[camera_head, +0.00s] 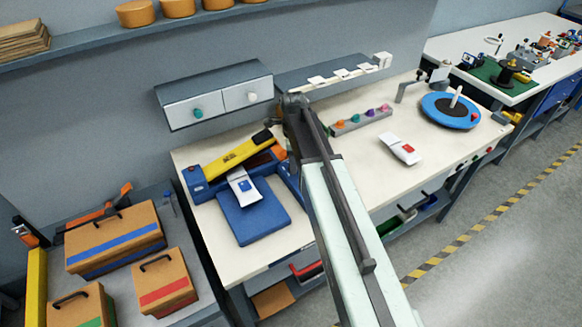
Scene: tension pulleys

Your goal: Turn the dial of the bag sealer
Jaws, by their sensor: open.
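The bag sealer (195,184) is a blue machine with a yellow top arm (236,155), standing at the left end of the workbench. A white pouch with a blue mark (244,187) lies across its front, above a blue plate (254,217). The sealer's right end is partly hidden behind my arm. I cannot make out the dial for certain at this size. My dark gripper (294,101) is at the far end of my arm, in front of the wall and up and to the right of the sealer in the picture. The fingers are small and hard to see; nothing shows in them.
A wall cabinet (213,97) with two knobbed drawers hangs above the sealer. Right of my arm are a strip of coloured knobs (361,120), a red-marked pouch (401,148) and a blue turntable (451,110). Boxes (116,238) stand on the lower left table.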

